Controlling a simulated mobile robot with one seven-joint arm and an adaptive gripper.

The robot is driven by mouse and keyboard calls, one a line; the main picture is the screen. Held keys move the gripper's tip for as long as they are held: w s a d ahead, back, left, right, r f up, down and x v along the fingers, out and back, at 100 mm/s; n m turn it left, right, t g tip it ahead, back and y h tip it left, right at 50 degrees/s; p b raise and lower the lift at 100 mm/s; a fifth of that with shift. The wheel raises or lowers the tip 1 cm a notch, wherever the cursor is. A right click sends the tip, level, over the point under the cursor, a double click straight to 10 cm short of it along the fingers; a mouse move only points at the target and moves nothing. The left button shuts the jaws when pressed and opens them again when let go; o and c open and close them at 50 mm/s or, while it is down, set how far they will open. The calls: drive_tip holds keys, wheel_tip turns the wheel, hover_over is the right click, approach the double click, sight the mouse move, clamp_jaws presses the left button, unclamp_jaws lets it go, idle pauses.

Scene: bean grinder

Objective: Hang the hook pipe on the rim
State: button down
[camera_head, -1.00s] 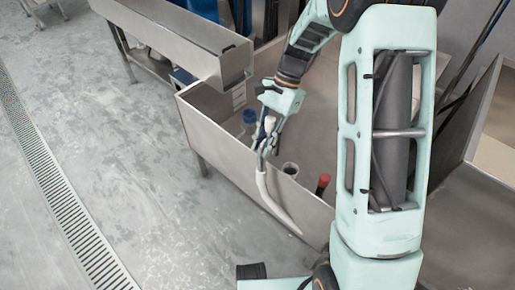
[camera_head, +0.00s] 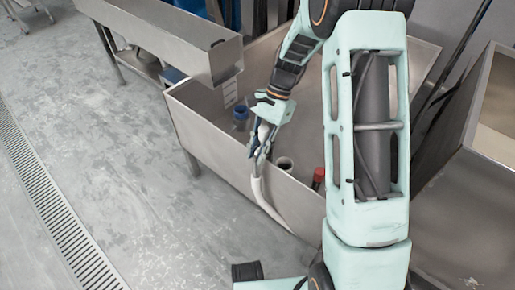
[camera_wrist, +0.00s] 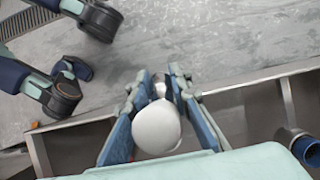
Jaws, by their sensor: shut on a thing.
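The hook pipe (camera_head: 257,190) is a white curved tube. In the head view its lower part hangs on the outer, near side of the metal basin's rim (camera_head: 210,132), slanting down to the right. My gripper (camera_head: 258,158) is above the rim and shut on the pipe's upper part. In the wrist view the pipe's rounded white end (camera_wrist: 157,127) sits between the two blue finger pads of my gripper (camera_wrist: 160,90). The fingers hide part of the pipe, and I cannot tell whether its hook touches the rim.
A blue cup-like fitting (camera_head: 241,118) is inside the basin at left. A pale-rimmed dark cylinder (camera_head: 284,165) and a red-topped object (camera_head: 318,178) stand inside near the front wall. A metal trough (camera_head: 165,40) is at upper left.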

drive_tip(key=shift+f+b, duration=0.75)
drive_tip(key=shift+f, duration=1.15)
drive_tip(key=c, duration=1.7)
unclamp_jaws()
